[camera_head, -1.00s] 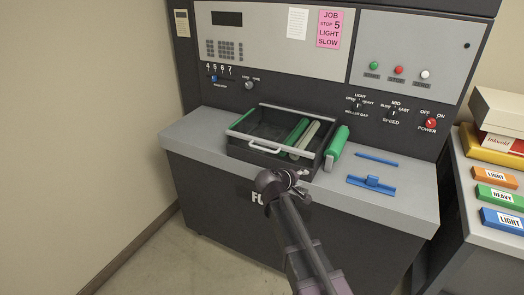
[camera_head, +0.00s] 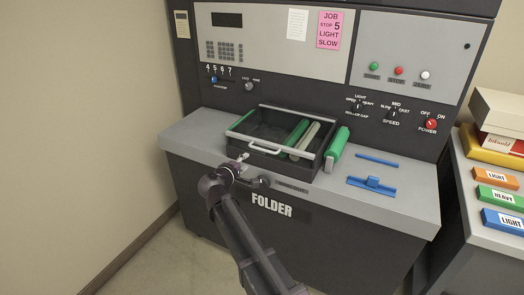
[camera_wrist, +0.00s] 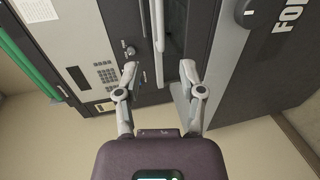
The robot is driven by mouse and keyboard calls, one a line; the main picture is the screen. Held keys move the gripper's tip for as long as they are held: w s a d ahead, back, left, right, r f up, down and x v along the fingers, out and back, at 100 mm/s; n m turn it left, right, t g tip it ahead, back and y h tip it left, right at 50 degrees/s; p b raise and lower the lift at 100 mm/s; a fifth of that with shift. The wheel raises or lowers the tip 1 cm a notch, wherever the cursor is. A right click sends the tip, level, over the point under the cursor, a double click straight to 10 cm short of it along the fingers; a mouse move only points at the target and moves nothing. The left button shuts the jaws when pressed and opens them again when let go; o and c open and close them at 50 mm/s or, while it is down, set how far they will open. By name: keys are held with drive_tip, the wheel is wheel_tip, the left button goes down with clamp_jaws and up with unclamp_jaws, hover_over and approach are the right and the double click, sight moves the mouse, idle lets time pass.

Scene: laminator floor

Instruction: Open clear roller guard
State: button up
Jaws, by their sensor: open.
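The clear roller guard (camera_head: 268,128) lies over the dark roller tray on the folder's bench, with green and pale rollers under it. It looks closed. Its pale bar handle (camera_head: 265,149) runs along the front edge. My gripper (camera_head: 253,168) is open and empty, just in front of the bench edge, below and left of the handle's middle. In the wrist view my gripper (camera_wrist: 159,68) has its two fingers spread, with a pale bar (camera_wrist: 158,45), likely the handle, showing between them. I cannot tell the depth between them.
A green roller (camera_head: 337,146) stands right of the tray. A blue pen (camera_head: 377,160) and a blue tool (camera_head: 371,185) lie on the bench's right. A control panel (camera_head: 270,45) rises behind. A side table with labelled boxes (camera_head: 496,197) is at right; a wall is left.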

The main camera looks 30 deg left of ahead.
sight(262, 150)
drive_tip(key=shift+w, duration=0.1)
drive_tip(key=b+x, duration=0.3)
drive_tip(key=x, duration=1)
drive_tip(key=shift+w+f, duration=0.1)
drive_tip(key=shift+w, duration=0.2)
clamp_jaws()
